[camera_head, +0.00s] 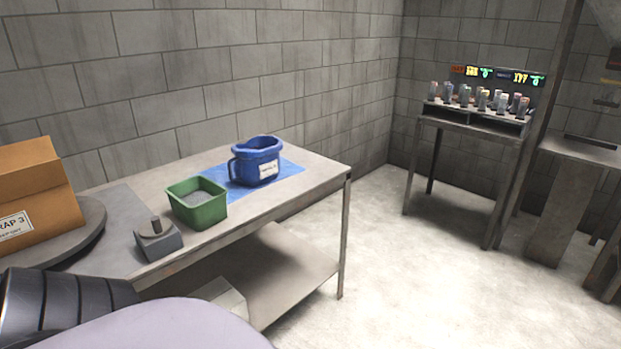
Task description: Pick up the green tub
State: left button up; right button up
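A green tub (203,214) stands upright on the grey table (321,170), near its front edge. It is open at the top and holds something grey. Neither of my grippers shows in the head view. Part of my own body shows at the lower left, well short of the tub. Nothing covers the tub.
A blue jug (257,162) with a white label stands on a blue mat (290,180) right behind the tub. A small grey device (158,240) sits to its front left. A cardboard box (35,195) rests on a round plate (83,236) at left.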

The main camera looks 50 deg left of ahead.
aim_at(199, 202)
jog(key=k+u, duration=0.15)
jog(key=u, duration=2.1)
